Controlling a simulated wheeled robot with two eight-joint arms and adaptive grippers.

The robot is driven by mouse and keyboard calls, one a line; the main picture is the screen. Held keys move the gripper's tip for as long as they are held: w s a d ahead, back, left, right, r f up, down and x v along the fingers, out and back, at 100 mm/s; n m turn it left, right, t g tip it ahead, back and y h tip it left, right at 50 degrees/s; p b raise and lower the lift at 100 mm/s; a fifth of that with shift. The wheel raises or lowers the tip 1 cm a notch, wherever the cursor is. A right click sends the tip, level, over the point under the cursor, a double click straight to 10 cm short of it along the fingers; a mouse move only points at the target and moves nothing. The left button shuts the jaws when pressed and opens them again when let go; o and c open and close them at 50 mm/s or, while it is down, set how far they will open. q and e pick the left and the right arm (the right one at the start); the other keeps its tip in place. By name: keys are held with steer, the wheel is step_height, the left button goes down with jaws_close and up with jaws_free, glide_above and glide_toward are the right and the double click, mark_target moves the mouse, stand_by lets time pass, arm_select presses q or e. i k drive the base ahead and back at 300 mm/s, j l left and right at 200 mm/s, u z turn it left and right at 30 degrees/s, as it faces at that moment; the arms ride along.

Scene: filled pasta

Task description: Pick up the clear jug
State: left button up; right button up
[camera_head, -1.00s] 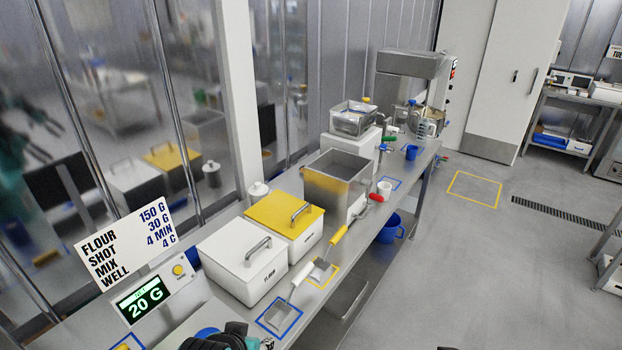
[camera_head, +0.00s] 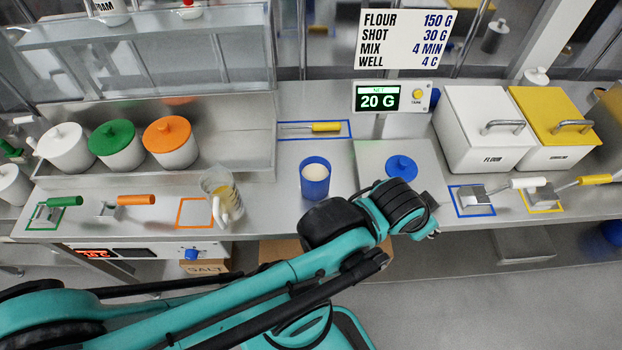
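A clear jug (camera_head: 222,187) with some yellowish content and a pale handle stands on the steel counter, left of centre in the head view. It is upright, just right of an orange-outlined square, and nothing holds it. My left arm crosses the lower part of the view from the left and ends to the right of the jug, in front of the scale. The end of that arm, my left gripper (camera_head: 428,228), is apart from the jug. Its fingers cannot be made out. My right gripper is out of view.
A blue cup (camera_head: 315,180) with pale content stands between jug and scale (camera_head: 365,155). Lidded pots, one with an orange lid (camera_head: 167,130), stand behind left. Green (camera_head: 62,201) and orange-handled scoops (camera_head: 133,200) lie left. White flour bin (camera_head: 480,128) is at right.

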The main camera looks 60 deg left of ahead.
mark_target(216, 184)
steer(key=k+j+u, duration=0.1)
steer(key=k+u, duration=0.2)
steer(key=k, duration=0.25)
steer(key=k+j+u, duration=0.3)
steer(key=k, duration=0.25)
steer(key=i+l+u, duration=0.2)
steer(key=u, duration=0.3)
steer(key=i+l+u, duration=0.1)
steer(key=l+u, duration=0.65)
steer(key=u, duration=0.25)
steer(key=i+l, duration=0.1)
steer(key=l, duration=0.35)
